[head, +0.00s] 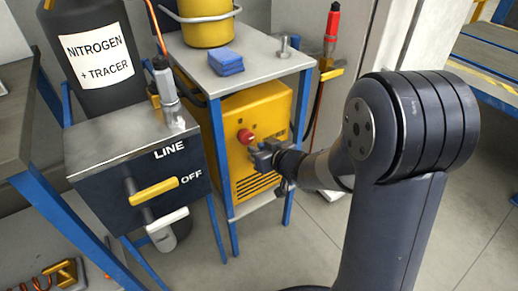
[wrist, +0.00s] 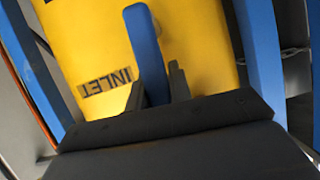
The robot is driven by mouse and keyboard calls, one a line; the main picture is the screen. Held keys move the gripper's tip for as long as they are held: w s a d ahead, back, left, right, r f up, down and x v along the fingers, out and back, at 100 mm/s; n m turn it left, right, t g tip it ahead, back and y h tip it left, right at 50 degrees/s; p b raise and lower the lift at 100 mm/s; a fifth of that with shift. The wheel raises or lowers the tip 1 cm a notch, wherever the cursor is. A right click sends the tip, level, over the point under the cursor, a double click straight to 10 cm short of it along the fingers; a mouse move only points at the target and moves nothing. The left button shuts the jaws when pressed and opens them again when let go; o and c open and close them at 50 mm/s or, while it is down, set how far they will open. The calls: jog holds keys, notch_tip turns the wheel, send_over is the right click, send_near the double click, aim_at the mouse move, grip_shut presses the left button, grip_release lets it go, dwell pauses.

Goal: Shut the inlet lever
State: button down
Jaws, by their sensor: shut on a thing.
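The inlet lever (wrist: 146,45) is a blue bar on the front of the yellow machine (wrist: 90,35), beside a label reading INLET (wrist: 106,82). In the wrist view it runs up from between my two dark fingers. My gripper (wrist: 157,84) is shut on the inlet lever. In the head view my gripper (head: 265,156) is at the front of the yellow machine (head: 222,113), just below and right of a red knob (head: 245,136). There the lever is hidden or too small to make out.
The machine sits in a blue-legged stand (head: 218,150) whose legs flank my gripper. Left is a dark panel (head: 95,180) marked LINE and OFF with a yellow lever (head: 154,190). A black nitrogen cylinder (head: 90,92) stands behind.

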jog(key=shift+p, duration=0.3)
jog(key=m+p, duration=0.1)
jog(key=p, duration=0.1)
jog(key=d+m+y+p, duration=0.1)
jog(key=p, duration=0.2)
jog(key=shift+w+d+r+g, duration=0.15)
jog(key=shift+w+g, duration=0.25)
jog(key=w+d+f+m+y+p, duration=0.2)
jog(key=f+m+y+p, duration=0.4)
jog(key=m, duration=0.5)
jog(key=shift+d, duration=0.6)
jog(key=shift+w+f, duration=0.1)
jog(key=shift+f, duration=0.05)
jog(key=c, duration=1.3)
grip_release()
